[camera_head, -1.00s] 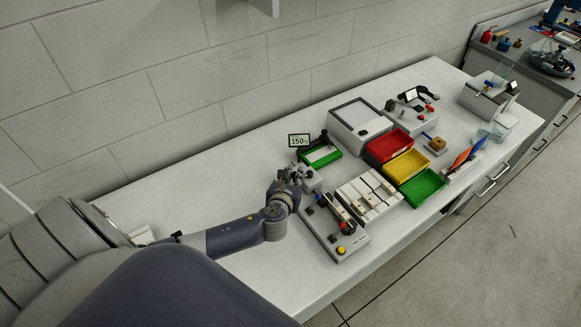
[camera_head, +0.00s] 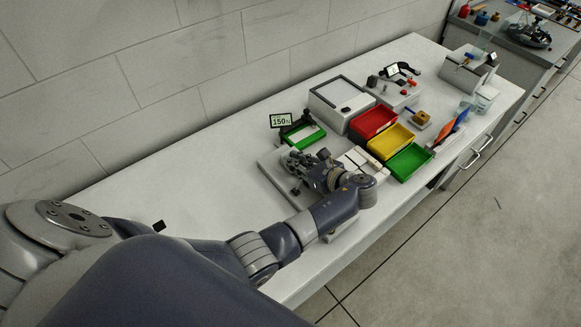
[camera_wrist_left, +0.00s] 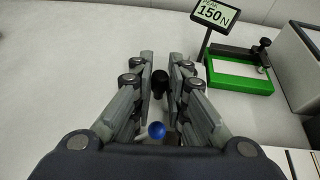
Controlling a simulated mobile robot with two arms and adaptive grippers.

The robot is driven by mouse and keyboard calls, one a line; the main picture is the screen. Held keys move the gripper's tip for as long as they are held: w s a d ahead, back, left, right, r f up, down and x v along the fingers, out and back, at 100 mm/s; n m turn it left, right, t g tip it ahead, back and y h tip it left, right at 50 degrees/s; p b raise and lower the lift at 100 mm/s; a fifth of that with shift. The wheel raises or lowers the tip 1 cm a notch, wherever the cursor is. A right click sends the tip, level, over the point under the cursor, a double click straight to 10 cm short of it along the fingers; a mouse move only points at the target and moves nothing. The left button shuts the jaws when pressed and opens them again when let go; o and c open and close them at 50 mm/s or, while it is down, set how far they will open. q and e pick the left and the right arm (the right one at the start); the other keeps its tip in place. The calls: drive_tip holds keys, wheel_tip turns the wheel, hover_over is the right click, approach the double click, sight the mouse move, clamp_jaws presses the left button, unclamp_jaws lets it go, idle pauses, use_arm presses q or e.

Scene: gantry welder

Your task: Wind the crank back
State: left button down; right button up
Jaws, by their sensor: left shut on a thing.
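The gantry welder's pale base (camera_head: 272,172) shows on the bench, mostly covered by my left arm. My left gripper (camera_head: 292,162) reaches over it from the front right. In the left wrist view, my gripper's fingers (camera_wrist_left: 161,68) are shut on the crank's black knob (camera_wrist_left: 160,84), which stands between them. The crank's arm is hidden. A small blue ball (camera_wrist_left: 157,130) shows behind the knob, close to the palm. My right gripper is in neither view.
A display reading 150 N (camera_head: 281,121) stands behind the welder, beside a green-framed fixture (camera_head: 303,136). Red (camera_head: 372,122), yellow (camera_head: 391,141) and green (camera_head: 409,162) bins stand to the right. The bench at left (camera_head: 200,190) is mostly clear.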

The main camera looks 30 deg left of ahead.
use_arm(q)
drive_tip(key=shift+w+d+f+n+g+b, duration=0.1)
drive_tip(key=shift+w+d+n+g+b, duration=0.2)
drive_tip(key=shift+n+g+b, duration=0.45)
drive_tip(key=shift+w+d+n+g+b, duration=0.15)
drive_tip(key=shift+d+n+g+b, duration=0.1)
drive_tip(key=shift+n+g+b, duration=0.45)
drive_tip(key=c, duration=1.6)
unclamp_jaws()
drive_tip(key=shift+w, duration=0.1)
drive_tip(key=shift+r, duration=0.3)
wheel_tip(320, 180, up, 10)
drive_tip(key=shift+f, duration=0.25)
